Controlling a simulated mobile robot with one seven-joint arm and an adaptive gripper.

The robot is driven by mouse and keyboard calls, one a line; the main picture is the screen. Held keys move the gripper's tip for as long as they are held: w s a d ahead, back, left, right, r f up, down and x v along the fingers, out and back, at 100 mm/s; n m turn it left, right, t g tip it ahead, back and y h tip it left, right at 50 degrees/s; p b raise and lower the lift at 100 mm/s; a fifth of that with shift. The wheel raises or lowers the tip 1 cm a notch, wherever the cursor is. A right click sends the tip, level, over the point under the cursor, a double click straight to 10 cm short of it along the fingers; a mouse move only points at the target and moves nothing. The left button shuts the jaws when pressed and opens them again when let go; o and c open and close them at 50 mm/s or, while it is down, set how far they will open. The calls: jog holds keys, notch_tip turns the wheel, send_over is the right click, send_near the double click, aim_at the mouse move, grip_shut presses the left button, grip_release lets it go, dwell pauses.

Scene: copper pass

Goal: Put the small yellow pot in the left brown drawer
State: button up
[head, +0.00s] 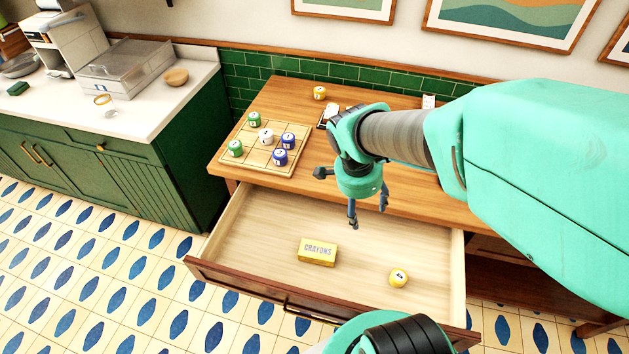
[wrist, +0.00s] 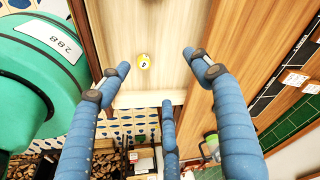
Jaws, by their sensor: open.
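A small yellow pot (head: 398,278) stands inside the open drawer (head: 245,215), towards its front right; it also shows in the wrist view (wrist: 144,62). A second small yellow pot (head: 320,92) stands at the back of the wooden table. The drawer has a pale wood inside and a dark brown front, and it is pulled well out. My gripper (head: 368,215) is open above the back part of the drawer, behind and above the pot in it. Its blue fingers (wrist: 158,75) are spread and hold nothing.
A yellow crayons box (head: 317,252) lies in the drawer, left of the pot. On the table a wooden board (head: 250,150) carries several green, white and blue pots. A green cabinet (head: 100,165) stands at left. The drawer's left part is bare.

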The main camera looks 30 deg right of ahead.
jog(key=s+a+r+n+t+y, duration=0.1)
jog(key=a+r+n+t, duration=0.1)
jog(key=a+r+n, duration=0.5)
jog(key=s+a+r+n+t+y, duration=0.1)
jog(key=s+a+r+n+t, duration=0.1)
jog(key=a+r+n, duration=0.6)
jog(key=shift+s+r+n+t+y, duration=0.25)
jog(key=shift+r+n+t, duration=0.85)
jog(key=shift+r, duration=1.4)
jog(key=shift+a+n+g, duration=0.1)
jog(key=shift+n+g, duration=0.2)
notch_tip(320, 180, up, 8)
jog(key=p, duration=0.8)
